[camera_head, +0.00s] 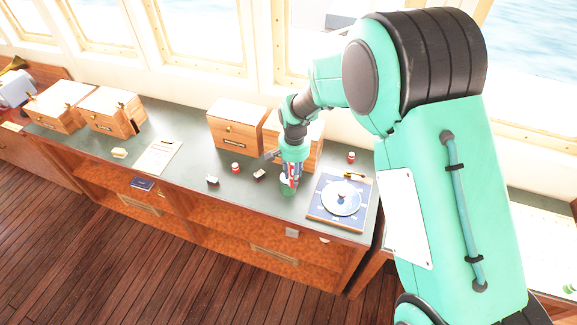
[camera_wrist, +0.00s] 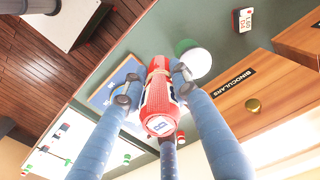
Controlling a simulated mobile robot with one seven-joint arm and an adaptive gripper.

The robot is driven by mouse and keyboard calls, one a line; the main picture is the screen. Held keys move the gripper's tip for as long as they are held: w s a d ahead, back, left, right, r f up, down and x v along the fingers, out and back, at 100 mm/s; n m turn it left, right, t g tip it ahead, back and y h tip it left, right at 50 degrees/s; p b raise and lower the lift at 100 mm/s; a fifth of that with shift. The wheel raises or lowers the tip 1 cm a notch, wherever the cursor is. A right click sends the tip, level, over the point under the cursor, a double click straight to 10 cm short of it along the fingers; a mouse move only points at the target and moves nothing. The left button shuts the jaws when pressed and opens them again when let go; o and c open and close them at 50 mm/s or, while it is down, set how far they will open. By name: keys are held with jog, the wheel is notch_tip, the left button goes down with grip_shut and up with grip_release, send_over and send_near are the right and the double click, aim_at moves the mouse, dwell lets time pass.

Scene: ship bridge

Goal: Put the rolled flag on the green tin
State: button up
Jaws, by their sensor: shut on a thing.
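My gripper (camera_wrist: 157,85) is shut on the rolled flag (camera_wrist: 158,100), a red roll with a yellow band and a pale lettered end. In the head view my gripper (camera_head: 291,165) points down over the right part of the counter, with the flag (camera_head: 294,170) between its fingers. The green tin (camera_head: 287,188) shows just below and beside the flag, partly hidden. In the wrist view the tin (camera_wrist: 198,63) has a white round face and a green edge, just right of the flag. I cannot tell whether flag and tin touch.
A blue board with a white disc (camera_head: 341,198) lies right of my gripper. Wooden boxes (camera_head: 236,124) stand behind it. A small red jar (camera_head: 235,168) and small dark-and-white items (camera_head: 259,175) are to the left.

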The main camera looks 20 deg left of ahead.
jog(key=w+a+p, duration=0.1)
jog(key=w+a, duration=0.3)
jog(key=w, duration=0.2)
jog(key=shift+f, duration=0.35)
jog(key=shift+a, duration=0.1)
jog(key=shift+f+p, duration=0.35)
jog(key=shift+f, duration=1.4)
jog(key=shift+f, duration=0.15)
jog(key=o, duration=1.2)
notch_tip(320, 180, up, 12)
jog(key=shift+r+b, duration=0.2)
jog(key=shift+b, duration=0.6)
